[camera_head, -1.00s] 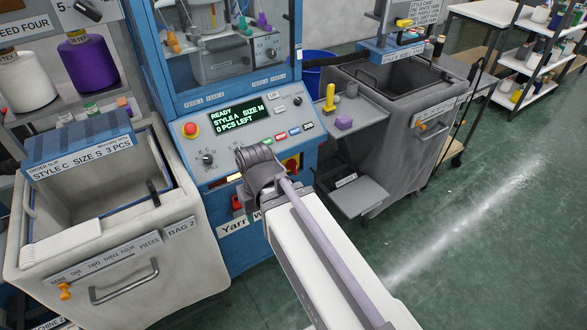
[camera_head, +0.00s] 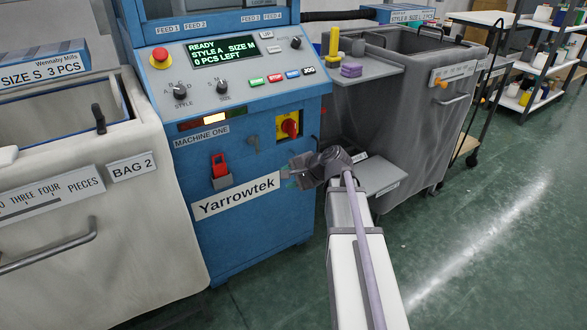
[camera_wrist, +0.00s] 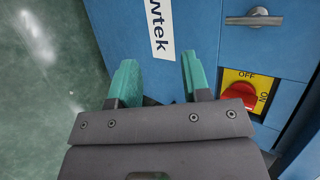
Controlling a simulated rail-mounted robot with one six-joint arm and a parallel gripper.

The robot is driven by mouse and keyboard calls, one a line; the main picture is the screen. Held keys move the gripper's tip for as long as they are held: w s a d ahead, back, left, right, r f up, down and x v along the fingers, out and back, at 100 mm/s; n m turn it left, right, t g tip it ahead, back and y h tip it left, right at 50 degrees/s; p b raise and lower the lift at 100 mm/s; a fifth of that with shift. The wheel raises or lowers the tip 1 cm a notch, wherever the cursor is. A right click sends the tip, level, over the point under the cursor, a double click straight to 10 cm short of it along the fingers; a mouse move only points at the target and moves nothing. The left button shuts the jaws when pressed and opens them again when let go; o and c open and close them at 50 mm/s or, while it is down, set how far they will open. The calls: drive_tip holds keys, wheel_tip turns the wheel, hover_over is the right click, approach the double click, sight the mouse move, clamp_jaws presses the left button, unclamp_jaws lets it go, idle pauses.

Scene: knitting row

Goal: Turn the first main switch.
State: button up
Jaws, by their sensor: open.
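The main switch is a red knob (camera_head: 289,127) on a yellow plate, on the right of the blue front of machine one. The wrist view shows the red knob (camera_wrist: 238,96) at the right, with OFF and ON marked on its yellow plate (camera_wrist: 256,82). My gripper (camera_head: 286,174) is in front of the blue panel, below the switch and right of the Yarrowtek label. In the wrist view its teal fingers (camera_wrist: 157,78) are apart with nothing between them. The knob is beside the fingers, and no contact shows. I cannot tell which mark the knob points to.
A metal T-handle (camera_head: 253,140) is left of the switch, and a red padlock-like part (camera_head: 220,168) is further left. A grey shelf (camera_head: 375,176) is close on the right. Bag 2 (camera_head: 155,220) stands at the left. The green floor (camera_head: 480,230) at right is clear.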

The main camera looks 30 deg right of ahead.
drive_tip(key=w+d+f+m+t+b, duration=0.4)
drive_tip(key=w+d+m, duration=0.1)
drive_tip(key=d+m, duration=0.15)
drive_tip(key=m+t+h+p, duration=0.3)
drive_tip(key=m+t+h, duration=0.15)
drive_tip(key=m, duration=0.95)
approach(295, 129)
drive_tip(key=shift+t+y, duration=0.25)
drive_tip(key=shift+y, duration=0.1)
drive_tip(key=w, duration=1.1)
drive_tip(key=shift+a+f, duration=0.25)
drive_tip(key=shift+f, duration=0.05)
drive_tip(key=shift+c, duration=0.4)
clamp_jaws()
